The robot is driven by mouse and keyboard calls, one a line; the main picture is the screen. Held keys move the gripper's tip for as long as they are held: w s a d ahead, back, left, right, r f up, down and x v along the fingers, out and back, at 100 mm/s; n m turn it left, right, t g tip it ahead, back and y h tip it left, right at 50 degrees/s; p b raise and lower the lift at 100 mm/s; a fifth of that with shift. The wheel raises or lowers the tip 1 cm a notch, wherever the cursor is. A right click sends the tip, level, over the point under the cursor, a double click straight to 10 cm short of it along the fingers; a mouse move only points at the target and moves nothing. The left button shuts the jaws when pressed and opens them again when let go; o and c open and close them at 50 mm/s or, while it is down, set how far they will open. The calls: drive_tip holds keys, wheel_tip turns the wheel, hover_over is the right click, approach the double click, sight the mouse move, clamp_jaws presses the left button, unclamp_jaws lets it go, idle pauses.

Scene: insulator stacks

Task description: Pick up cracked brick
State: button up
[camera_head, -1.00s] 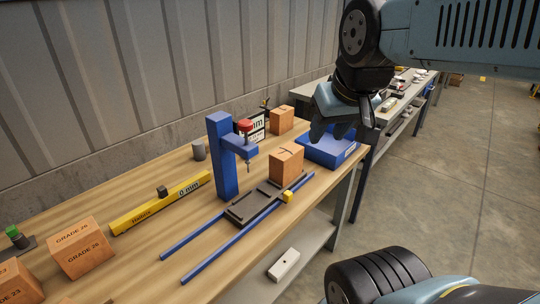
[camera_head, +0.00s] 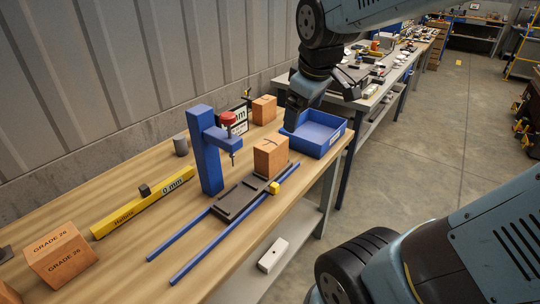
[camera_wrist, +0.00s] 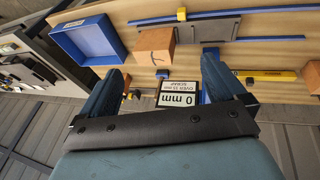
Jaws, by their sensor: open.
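A brick with a dark crack-like line on its top (camera_head: 271,156) stands upright at the end of a dark plate, between blue rails. It also shows in the wrist view (camera_wrist: 154,46), just past the fingers. A second orange brick (camera_head: 264,110) stands farther back by the wall, with a faint mark on top.
A blue press stand (camera_head: 206,150) with a red knob rises left of the cracked brick. A blue tray (camera_head: 318,140) lies to its right, apparently empty. A yellow gauge bar (camera_head: 140,204), a "0 mm" sign (camera_wrist: 180,94) and a "GRADE 26" brick (camera_head: 60,254) are also on the bench.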

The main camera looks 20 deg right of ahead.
drive_tip(key=w+f+n+g+h, duration=0.1)
drive_tip(key=w+f+n, duration=0.6)
drive_tip(key=w+n, duration=0.25)
drive_tip(key=n+h, duration=0.2)
drive_tip(key=n, duration=0.7)
hover_over(273, 145)
drive_tip(key=w+a, duration=0.1)
drive_tip(key=a, duration=0.1)
drive_tip(key=shift+m+g, duration=0.25)
drive_tip(key=shift+g, duration=0.15)
drive_tip(key=f, duration=0.8)
drive_tip(key=shift+d+f, duration=0.2)
drive_tip(key=shift+f, duration=0.05)
drive_tip(key=shift+w+d+f, duration=0.1)
drive_tip(key=shift+w+f, duration=0.05)
drive_tip(key=shift+f, duration=0.3)
drive_tip(key=shift+x, duration=3.35)
drive_tip(key=shift+d, duration=0.15)
drive_tip(key=c, duration=1.4)
drive_tip(key=shift+r, duration=0.1)
